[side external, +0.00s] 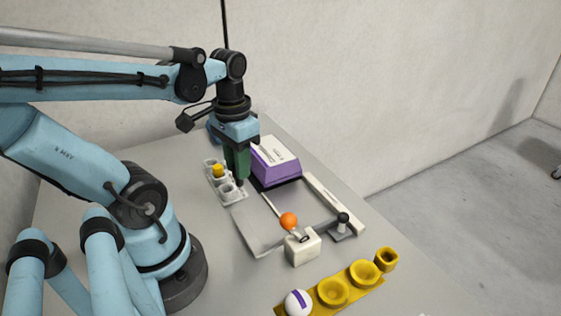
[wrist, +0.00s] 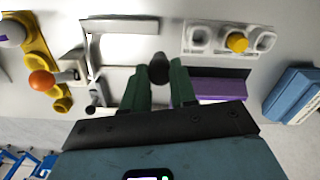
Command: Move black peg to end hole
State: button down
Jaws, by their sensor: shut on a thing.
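My gripper (side external: 238,178) has green fingers and points down beside the pale tray with holes (side external: 228,198). In the wrist view the gripper (wrist: 159,70) is shut on the black peg (wrist: 160,67), a dark rounded piece between the fingertips. The pale tray also shows in the wrist view (wrist: 215,52), to the right of the fingers, with empty holes on both sides of a yellow peg (wrist: 237,42). In the side view the yellow peg (side external: 218,171) stands in the tray, left of the fingers. The held peg is mostly hidden there.
A purple box with a white top (side external: 275,160) stands close right of the fingers. A pale frame (side external: 250,241), a white block (side external: 302,249) with an orange ball (side external: 288,220) and a yellow cup rack (side external: 348,292) lie nearer the camera. A blue box (wrist: 294,95) shows in the wrist view.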

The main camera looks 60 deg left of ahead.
jog(key=d+r, duration=0.3)
jog(key=d, duration=0.1)
jog(key=w+a+f+n, duration=0.1)
jog(key=w+a+n, duration=0.2)
jog(key=a+n, duration=0.55)
jog(key=shift+s+a+f+n, duration=0.75)
jog(key=shift+a+f, duration=0.75)
jog(key=shift+a, duration=0.9)
jog(key=shift+s+a+f+n, duration=0.75)
jog(key=shift+a+f, duration=0.7)
jog(key=shift+a, duration=0.9)
jog(key=shift+s+a+f+n, duration=0.5)
jog(key=shift+a+f+n, duration=0.75)
jog(key=shift+a, duration=1.15)
jog(key=shift+f+m, duration=0.3)
jog(key=shift+f, duration=0.55)
jog(key=c, duration=0.8)
grip_release()
